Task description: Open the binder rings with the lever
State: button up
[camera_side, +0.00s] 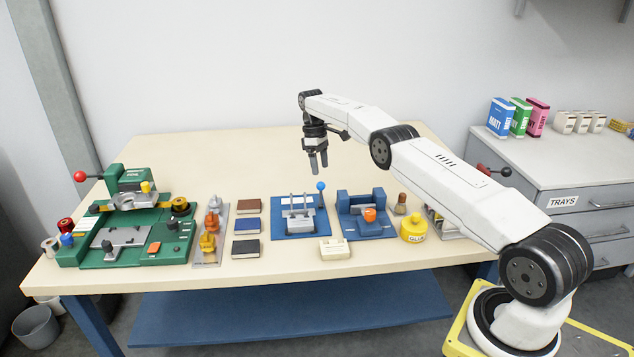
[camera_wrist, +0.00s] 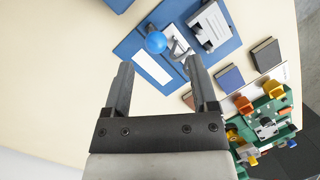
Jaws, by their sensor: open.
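The binder station is a blue base plate (camera_side: 283,231) near the middle of the bench in the side view. A grey ring mechanism (camera_side: 298,222) sits on it with thin upright metal parts; whether the rings are open or shut is too small to tell. The lever's blue ball knob (camera_side: 321,186) stands at its back right. My gripper (camera_side: 318,170) points down above the bench behind the station, open and empty. In the wrist view the blue knob (camera_wrist: 156,42) lies just beyond and between my open fingertips (camera_wrist: 159,66), apart from both. The grey mechanism (camera_wrist: 210,24) lies beyond it.
Small books (camera_side: 246,226) lie left of the station, beside orange clamps (camera_side: 208,243) and a green machine (camera_side: 125,238). A second blue fixture (camera_side: 365,224) stands close on the right, with a yellow glue pot (camera_side: 413,229) beyond. The bench behind is clear.

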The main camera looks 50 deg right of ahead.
jog(key=shift+s+v, duration=0.15)
jog(key=shift+v, duration=0.55)
jog(key=shift+s+v, duration=0.15)
jog(key=shift+v, duration=0.5)
jog(key=shift+a, duration=0.1)
